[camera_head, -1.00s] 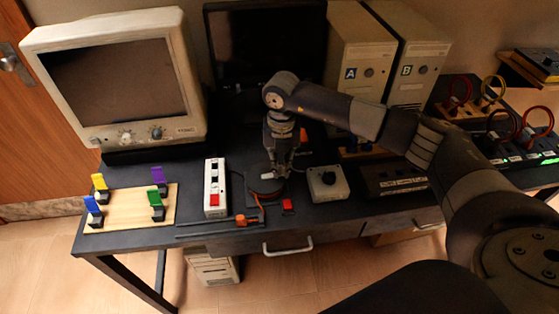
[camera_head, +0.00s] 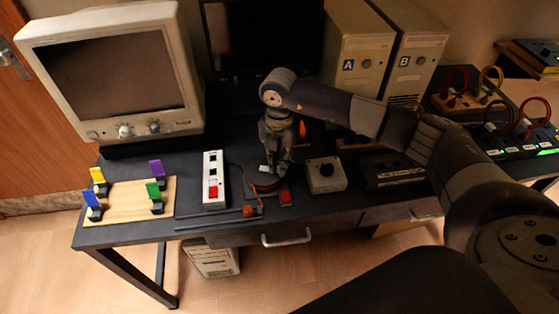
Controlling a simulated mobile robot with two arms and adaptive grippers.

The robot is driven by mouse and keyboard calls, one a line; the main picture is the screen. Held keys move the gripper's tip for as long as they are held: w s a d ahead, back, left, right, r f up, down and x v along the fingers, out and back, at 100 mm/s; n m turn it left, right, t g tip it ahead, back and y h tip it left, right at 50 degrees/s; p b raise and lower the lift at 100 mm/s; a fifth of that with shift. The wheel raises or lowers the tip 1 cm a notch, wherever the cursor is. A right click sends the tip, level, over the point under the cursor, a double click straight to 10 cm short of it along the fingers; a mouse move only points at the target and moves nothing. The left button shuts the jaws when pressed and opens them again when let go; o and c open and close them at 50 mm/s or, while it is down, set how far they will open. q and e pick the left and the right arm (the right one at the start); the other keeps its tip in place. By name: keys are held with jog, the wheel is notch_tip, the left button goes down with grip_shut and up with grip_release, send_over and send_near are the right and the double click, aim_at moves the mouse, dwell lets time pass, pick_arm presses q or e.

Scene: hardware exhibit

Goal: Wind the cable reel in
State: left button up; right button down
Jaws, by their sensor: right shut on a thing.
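The cable reel (camera_head: 266,187) sits low on the dark desk (camera_head: 330,202), showing as a dark round body with an orange-red rim. My right gripper (camera_head: 272,172) points down over it, shut on a small part at the reel's top that looks like its crank handle. The fingers hide most of that part and some of the reel. An orange piece (camera_head: 249,210) lies in front of the reel, at the end of a thin dark strip. A dark cable curves along the reel's left side. My left gripper is not in view.
A small red piece (camera_head: 286,198) lies close by. A wooden board with coloured clips (camera_head: 130,203), monitors and computer towers (camera_head: 357,55) surround the work area.

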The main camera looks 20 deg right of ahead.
jog(key=c, duration=1.6)
grip_release()
jog(key=shift+o, duration=0.2)
jog(key=shift+r, duration=0.1)
notch_tip(320, 180, up, 12)
